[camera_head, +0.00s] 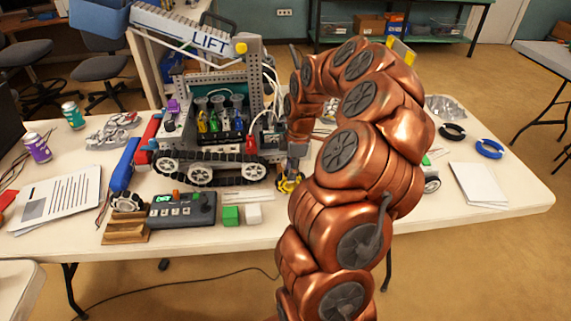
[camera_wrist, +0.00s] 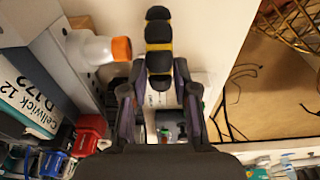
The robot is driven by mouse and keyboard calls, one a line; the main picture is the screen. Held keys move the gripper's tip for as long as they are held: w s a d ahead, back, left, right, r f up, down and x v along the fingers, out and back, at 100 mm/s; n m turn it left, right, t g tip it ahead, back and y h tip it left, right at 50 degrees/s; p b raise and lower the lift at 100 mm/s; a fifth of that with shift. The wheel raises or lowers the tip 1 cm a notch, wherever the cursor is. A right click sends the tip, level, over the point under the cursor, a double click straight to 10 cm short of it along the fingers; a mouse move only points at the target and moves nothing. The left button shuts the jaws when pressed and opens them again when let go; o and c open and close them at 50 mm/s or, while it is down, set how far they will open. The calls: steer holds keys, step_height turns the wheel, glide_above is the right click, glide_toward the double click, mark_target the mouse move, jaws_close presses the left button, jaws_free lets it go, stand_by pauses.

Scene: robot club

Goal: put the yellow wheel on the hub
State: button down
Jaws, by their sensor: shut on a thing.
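The yellow wheel (camera_wrist: 158,47) has black, lobed rollers with a yellow band across its middle. My gripper (camera_wrist: 157,78) is shut on it and holds it upright at the fingertips in the wrist view. In the head view, the wheel (camera_head: 289,183) shows low beside the tracked robot (camera_head: 205,140), just under my gripper (camera_head: 294,162). A white stub with an orange end (camera_wrist: 121,49) is left of the wheel in the wrist view, apart from it. It may be the hub, but I cannot tell. My arm hides part of the table.
The white table (camera_head: 80,250) also holds a control box (camera_head: 183,210), a green block (camera_head: 230,215), a wooden stand (camera_head: 126,229) and papers (camera_head: 62,196). A blue ring (camera_head: 489,149) and white sheets (camera_head: 479,184) lie right of my arm. The table's front edge is close.

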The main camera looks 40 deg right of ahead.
steer(key=shift+w+d+r+p, duration=0.15)
steer(key=shift+w+d+p, duration=0.3)
steer(key=shift+p, duration=0.15)
steer(key=shift+s, duration=0.1)
steer(key=shift+d+b, duration=0.15)
steer(key=shift+b, duration=0.25)
steer(key=shift+b, duration=0.35)
stand_by(0.5)
steer(key=shift+w+d+p, duration=0.25)
steer(key=shift+w+d, duration=0.65)
steer(key=shift+w, duration=0.3)
steer(key=shift+w+d+p, duration=0.25)
steer(key=shift+w+d, duration=0.6)
steer(key=shift+w, duration=0.3)
stand_by(3.5)
